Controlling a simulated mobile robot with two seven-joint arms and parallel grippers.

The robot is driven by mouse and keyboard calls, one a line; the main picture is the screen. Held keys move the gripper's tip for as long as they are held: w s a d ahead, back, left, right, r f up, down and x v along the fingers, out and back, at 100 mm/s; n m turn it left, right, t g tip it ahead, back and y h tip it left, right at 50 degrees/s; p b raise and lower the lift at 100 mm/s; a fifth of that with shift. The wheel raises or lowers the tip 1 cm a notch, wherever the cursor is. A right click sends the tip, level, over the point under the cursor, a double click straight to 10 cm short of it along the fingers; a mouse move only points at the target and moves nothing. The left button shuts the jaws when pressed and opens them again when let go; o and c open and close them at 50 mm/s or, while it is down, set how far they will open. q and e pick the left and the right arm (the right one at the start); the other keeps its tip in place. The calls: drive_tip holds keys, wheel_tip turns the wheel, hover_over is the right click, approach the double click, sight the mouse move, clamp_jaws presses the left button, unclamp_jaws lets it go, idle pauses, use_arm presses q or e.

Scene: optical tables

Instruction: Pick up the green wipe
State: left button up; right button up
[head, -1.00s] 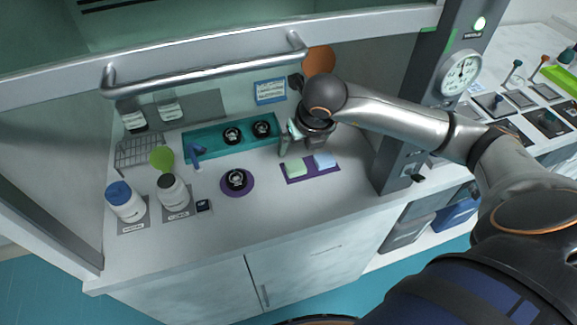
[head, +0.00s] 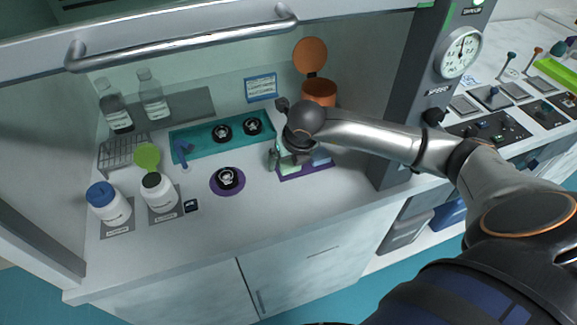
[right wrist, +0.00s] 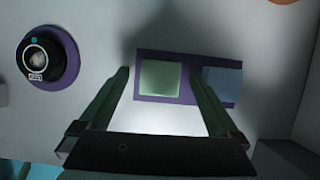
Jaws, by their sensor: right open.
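The green wipe (right wrist: 160,79) is a pale green square on a purple mat (right wrist: 187,98), beside a blue wipe (right wrist: 223,84). In the right wrist view my right gripper (right wrist: 160,75) is open, its two fingers on either side of the green wipe, with the right finger over the gap between the two wipes. I cannot tell how high it is above the mat. In the head view my right gripper (head: 283,160) hangs over the purple mat (head: 307,170) and partly hides both wipes. My left gripper is not in view.
A round purple pad (head: 228,189) with a dark round fitting lies left of the mat. A teal tray (head: 195,151) and an orange open container (head: 318,92) stand behind. White jars (head: 108,203) are at left. A hood handle bar (head: 180,52) crosses above.

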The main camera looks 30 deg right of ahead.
sight(289, 163)
drive_tip(key=shift+c, duration=0.3)
drive_tip(key=c, duration=1.3)
drive_tip(key=shift+r, duration=0.1)
drive_tip(key=shift+c, duration=0.2)
drive_tip(key=shift+r+p, duration=0.3)
drive_tip(key=shift+r, duration=0.25)
wheel_tip(289, 163, up, 2)
drive_tip(key=shift+r+p, duration=0.2)
drive_tip(key=shift+p, duration=0.4)
drive_tip(key=s+a+r+p, duration=0.2)
drive_tip(key=s+a+r, duration=0.1)
drive_tip(key=s+r, duration=0.6)
drive_tip(key=s, duration=0.4)
drive_tip(key=shift+s+a+r+p, duration=0.15)
drive_tip(key=shift+s+r+p, duration=0.1)
drive_tip(key=shift+s+p, duration=0.1)
